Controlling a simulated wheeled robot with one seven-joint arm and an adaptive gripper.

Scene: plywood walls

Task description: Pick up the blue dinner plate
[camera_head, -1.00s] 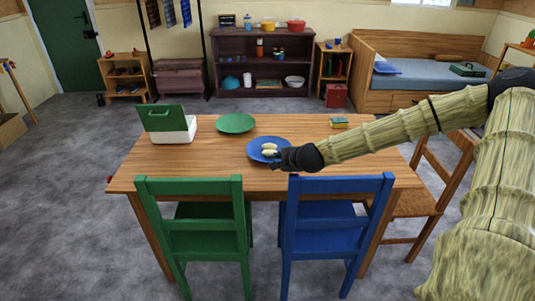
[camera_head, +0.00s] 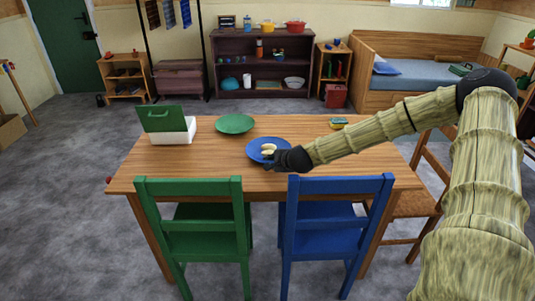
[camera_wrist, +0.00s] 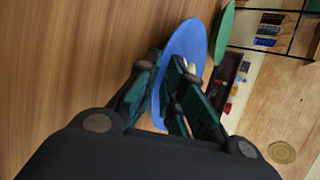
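My gripper (camera_head: 270,160) is at the plate's front right rim. In the wrist view, the plate (camera_wrist: 188,38) shows ahead, with part of its blue rim between the two dark green fingers (camera_wrist: 164,62). A gap shows between the fingers, so they look partly open. The fingers hide part of the plate, and I cannot tell whether either finger touches it.
The wooden table (camera_head: 200,175) also holds a green plate (camera_head: 235,123), a white and green box (camera_head: 172,128) and a small yellow-green item (camera_head: 339,123). A green chair (camera_head: 190,190) and a blue chair (camera_head: 335,190) stand at the front. A brown chair (camera_head: 415,203) is at right.

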